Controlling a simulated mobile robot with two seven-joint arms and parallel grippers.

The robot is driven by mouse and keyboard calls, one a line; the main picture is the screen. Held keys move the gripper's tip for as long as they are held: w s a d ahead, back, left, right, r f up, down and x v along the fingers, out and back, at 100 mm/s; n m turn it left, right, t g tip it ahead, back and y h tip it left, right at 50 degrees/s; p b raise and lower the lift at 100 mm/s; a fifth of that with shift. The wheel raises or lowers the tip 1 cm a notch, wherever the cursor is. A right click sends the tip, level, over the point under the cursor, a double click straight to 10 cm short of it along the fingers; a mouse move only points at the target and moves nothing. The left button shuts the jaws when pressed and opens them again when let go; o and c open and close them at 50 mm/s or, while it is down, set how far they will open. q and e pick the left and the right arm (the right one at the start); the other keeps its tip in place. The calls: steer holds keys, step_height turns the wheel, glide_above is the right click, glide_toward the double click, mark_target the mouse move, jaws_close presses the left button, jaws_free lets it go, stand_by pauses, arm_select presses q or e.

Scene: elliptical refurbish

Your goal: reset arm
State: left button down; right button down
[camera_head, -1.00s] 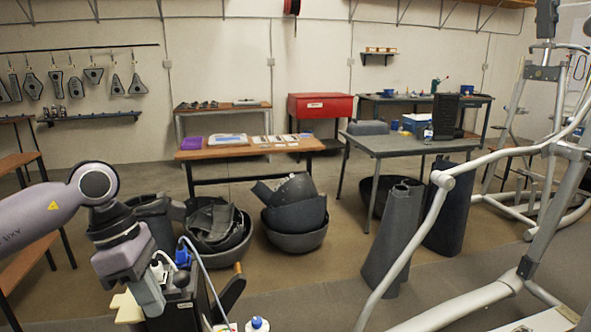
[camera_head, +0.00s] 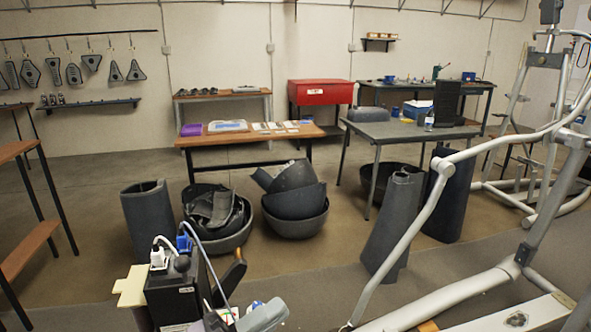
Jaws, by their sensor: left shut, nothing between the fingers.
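My left gripper (camera_head: 262,316) shows only in part at the bottom edge, right of a black box with plugs. It is shut and empty. The rest of it and most of my left arm are out of the picture. My right gripper is not in view.
The black box (camera_head: 175,290) carries a white plug, a blue plug and cables. A large elliptical frame (camera_head: 425,215) fills the right side. Grey shells (camera_head: 295,205) stand on the floor ahead, before a wooden-topped table (camera_head: 250,139). A wooden shelf rack (camera_head: 30,245) stands at left.

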arm_select(q)
steer(key=a+f+n+t+y, duration=0.6)
steer(key=a+f+n+y, duration=0.3)
steer(key=f+n+y, duration=0.6)
steer(key=s+a+f+n+g+y, duration=0.2)
steer(key=s+a+f+n+g, duration=0.4)
steer(key=s+f+n, duration=0.4)
steer(key=s+a+f, duration=0.1)
steer(key=s+f, duration=0.2)
steer(key=s, duration=0.1)
steer(key=shift+a+f+n+y, duration=0.2)
steer(key=shift+f+n+y, duration=0.1)
steer(key=shift+f+n, duration=0.1)
